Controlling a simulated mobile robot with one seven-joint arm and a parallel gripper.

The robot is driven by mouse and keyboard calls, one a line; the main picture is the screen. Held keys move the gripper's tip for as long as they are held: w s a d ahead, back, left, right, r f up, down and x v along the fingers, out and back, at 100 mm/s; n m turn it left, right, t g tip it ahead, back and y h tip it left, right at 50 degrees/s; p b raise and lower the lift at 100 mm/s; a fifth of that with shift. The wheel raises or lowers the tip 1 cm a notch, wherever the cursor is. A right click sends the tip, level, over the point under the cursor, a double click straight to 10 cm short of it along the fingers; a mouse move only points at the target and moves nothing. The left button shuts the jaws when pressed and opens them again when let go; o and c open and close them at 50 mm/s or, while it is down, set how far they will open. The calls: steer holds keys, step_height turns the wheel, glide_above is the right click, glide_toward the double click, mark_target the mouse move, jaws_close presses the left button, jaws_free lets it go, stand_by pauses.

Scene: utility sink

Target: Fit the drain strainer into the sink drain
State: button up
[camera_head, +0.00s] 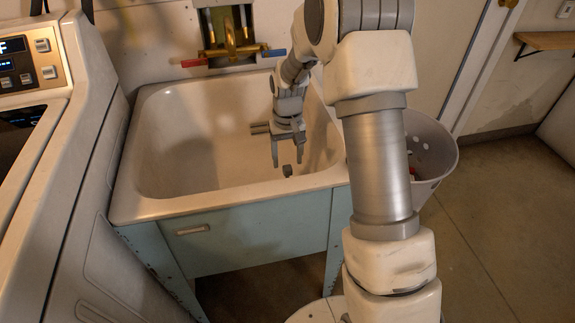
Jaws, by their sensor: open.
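The white utility sink (150,212) stands in the middle of the view with its basin open to above. My gripper (288,158) points down over the right part of the basin, near the front rim. Its two fingers are apart and nothing shows held between them. A small dark grey piece (287,170) shows just below and between the fingertips. It may be the drain strainer, but it is too small to be sure, and I cannot tell whether it touches anything. I cannot make out the drain opening; the front rim hides part of the basin floor.
A brass faucet (231,44) with red and blue handles is on the back wall above the sink. A white washer-like machine (75,150) stands close on the left. A light basket (432,150) stands right of the sink, partly behind my arm. Floor at the right is clear.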

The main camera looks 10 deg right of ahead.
step_height(320, 180, up, 12)
steer(key=p, duration=0.2)
steer(key=shift+f+p, duration=0.15)
steer(key=shift+p, duration=0.2)
steer(key=s+r+t, duration=0.3)
steer(key=s+r, duration=0.9)
steer(key=r, duration=0.1)
steer(key=s+r+t, duration=0.2)
steer(key=s+t, duration=0.1)
steer(key=s, duration=1.2)
step_height(320, 180, up, 16)
steer(key=p, duration=1.6)
steer(key=shift+r, duration=0.15)
